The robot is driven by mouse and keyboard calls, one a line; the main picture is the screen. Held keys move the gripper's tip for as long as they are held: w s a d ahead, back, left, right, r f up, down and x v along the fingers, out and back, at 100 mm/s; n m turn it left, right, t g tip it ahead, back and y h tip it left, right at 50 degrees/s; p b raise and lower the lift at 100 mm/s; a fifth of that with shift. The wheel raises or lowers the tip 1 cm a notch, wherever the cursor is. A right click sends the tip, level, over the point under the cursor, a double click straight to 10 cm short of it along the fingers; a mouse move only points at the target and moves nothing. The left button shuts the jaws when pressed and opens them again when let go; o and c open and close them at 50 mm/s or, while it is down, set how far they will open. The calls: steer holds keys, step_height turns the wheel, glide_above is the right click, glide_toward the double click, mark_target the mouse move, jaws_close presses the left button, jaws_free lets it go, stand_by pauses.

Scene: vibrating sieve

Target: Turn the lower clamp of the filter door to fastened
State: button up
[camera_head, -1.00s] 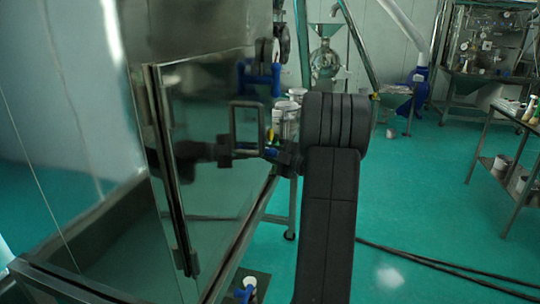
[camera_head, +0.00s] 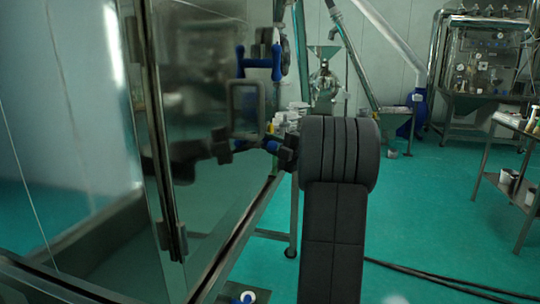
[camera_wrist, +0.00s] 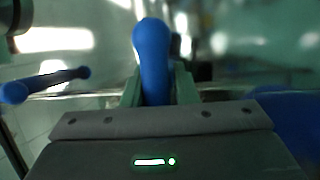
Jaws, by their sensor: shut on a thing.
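The filter door (camera_head: 212,195) is a dark, shiny panel at the left of the head view. My gripper (camera_wrist: 158,78) is shut on a blue clamp handle (camera_wrist: 152,45), which stands up between its two fingers in the wrist view. In the head view, a bit of this blue handle of the lower clamp (camera_head: 270,146) shows beside the door, mostly hidden by dark parts around my wrist. Another clamp with a blue handle (camera_head: 259,62) sits higher. I cannot tell the lower clamp's exact angle.
A dark rectangular frame (camera_head: 231,110) stands just above my gripper. A metal table (camera_head: 508,185) is at the right, with equipment (camera_head: 480,70) behind it. Black cables (camera_head: 425,277) lie on the green floor. The floor at centre right is mostly free.

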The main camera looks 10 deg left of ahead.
steer(key=shift+d+r+n+b, duration=0.1)
steer(key=shift+r+n+b, duration=0.3)
steer(key=shift+r+b, duration=0.1)
steer(key=o, duration=0.9)
steer(key=shift+c, duration=0.2)
steer(key=shift+f, duration=0.2)
steer(key=shift+f, duration=0.1)
steer(key=shift+s+d+f, duration=0.1)
steer(key=shift+s+d, duration=0.05)
steer(key=shift+d, duration=0.25)
steer(key=b+v, duration=0.1)
steer(key=v, duration=1.2)
steer(key=shift+b, duration=0.35)
steer(key=shift+a, duration=0.1)
